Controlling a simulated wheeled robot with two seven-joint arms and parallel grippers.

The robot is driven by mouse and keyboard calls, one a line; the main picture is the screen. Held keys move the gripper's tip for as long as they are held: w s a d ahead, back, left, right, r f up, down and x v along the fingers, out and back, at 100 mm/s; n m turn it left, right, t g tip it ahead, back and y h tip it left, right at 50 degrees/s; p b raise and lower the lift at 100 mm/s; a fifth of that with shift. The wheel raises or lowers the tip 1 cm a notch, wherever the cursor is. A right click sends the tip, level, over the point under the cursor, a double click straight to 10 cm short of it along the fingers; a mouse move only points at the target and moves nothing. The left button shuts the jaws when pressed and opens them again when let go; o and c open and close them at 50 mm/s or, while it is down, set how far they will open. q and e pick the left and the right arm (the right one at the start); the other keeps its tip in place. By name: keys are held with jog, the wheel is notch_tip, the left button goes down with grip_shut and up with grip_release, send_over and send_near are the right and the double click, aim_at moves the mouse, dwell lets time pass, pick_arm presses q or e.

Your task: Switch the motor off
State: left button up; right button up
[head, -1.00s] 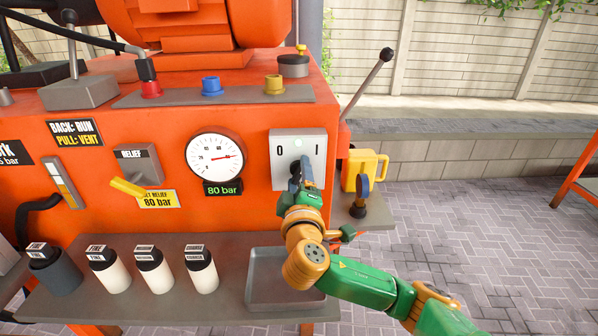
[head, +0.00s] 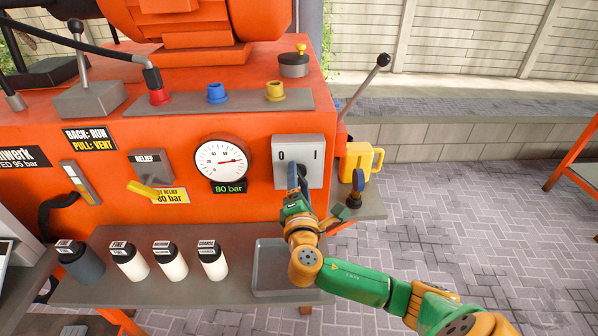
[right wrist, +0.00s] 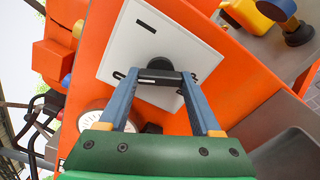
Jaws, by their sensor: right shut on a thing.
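The motor switch is a light grey plate (head: 287,146) marked 0 and I on the right front of the orange machine. My right gripper (head: 298,178) is at the plate, its fingers covering most of the knob in the head view. In the right wrist view the plate (right wrist: 128,55) is tilted, and the gripper (right wrist: 158,78) is shut on the dark switch knob (right wrist: 160,66). The I mark is clear there, and the 0 is partly hidden. Which mark the knob points to is hard to tell. My left gripper is out of view.
A round gauge (head: 221,159) left of the switch has an 80 bar display below. A yellow relief lever (head: 143,189) is farther left. A yellow jug (head: 358,160) and a long black-knobbed lever (head: 365,85) are to the right. A grey shelf (head: 205,289) below holds several bottles and an empty tray (head: 262,266).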

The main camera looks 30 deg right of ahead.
jog(key=shift+n+p, duration=0.6)
jog(key=shift+n, duration=0.3)
jog(key=shift+f, duration=0.15)
jog(key=o, duration=1.4)
jog(key=shift+a, duration=0.1)
jog(key=b+v, duration=0.1)
jog(key=v, duration=0.6)
